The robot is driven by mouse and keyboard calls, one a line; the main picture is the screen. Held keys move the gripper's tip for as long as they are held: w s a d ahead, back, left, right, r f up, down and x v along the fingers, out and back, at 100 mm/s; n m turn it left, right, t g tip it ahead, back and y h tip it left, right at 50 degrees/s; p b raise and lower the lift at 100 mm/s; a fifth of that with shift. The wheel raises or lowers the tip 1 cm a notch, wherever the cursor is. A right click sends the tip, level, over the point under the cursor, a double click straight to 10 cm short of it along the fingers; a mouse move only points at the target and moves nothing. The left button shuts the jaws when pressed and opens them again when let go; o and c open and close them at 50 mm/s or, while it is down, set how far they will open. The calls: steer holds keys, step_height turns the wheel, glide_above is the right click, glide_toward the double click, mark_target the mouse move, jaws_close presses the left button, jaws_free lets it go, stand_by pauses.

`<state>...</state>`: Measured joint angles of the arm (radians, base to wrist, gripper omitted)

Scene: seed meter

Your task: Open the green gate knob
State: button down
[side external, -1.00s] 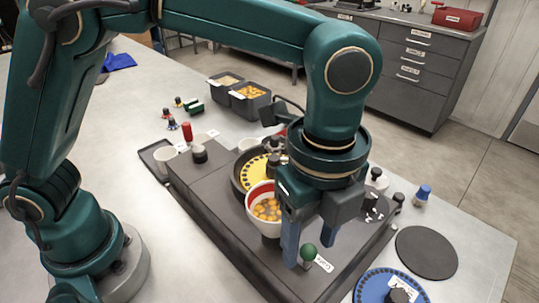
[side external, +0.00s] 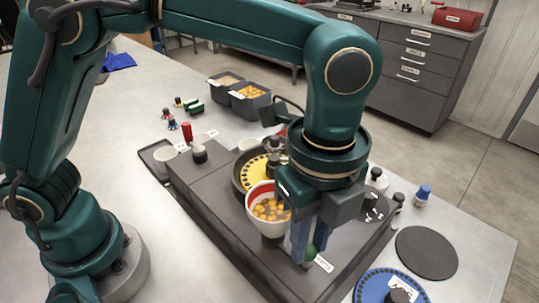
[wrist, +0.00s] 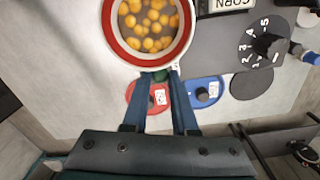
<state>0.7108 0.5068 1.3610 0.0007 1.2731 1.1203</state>
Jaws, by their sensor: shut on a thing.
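The green gate knob (side external: 311,250) stands on the front end of the dark meter body (side external: 225,210), beside a white label. My gripper (side external: 309,256) points down with its blue fingers shut on the knob, one on each side. In the wrist view the green knob (wrist: 160,76) shows between the fingertips (wrist: 158,74), partly hidden by them. The white hopper (side external: 257,227) with a red inner band stands just behind the fingers and holds orange-yellow seeds. Its red and white rim (wrist: 112,32) fills the top of the wrist view.
A numbered dial (wrist: 262,42) sits on the meter. A black round pad (side external: 427,252) and a blue disc (side external: 375,285) lie on the table at the right; a red disc (wrist: 140,98) shows in the wrist view. Two seed bins (side external: 250,101) stand further back.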

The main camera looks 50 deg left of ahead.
stand_by(0.8)
steer(key=shift+d, duration=1.1)
steer(key=c, duration=0.7)
jaws_free()
steer(key=shift+r, duration=2.6)
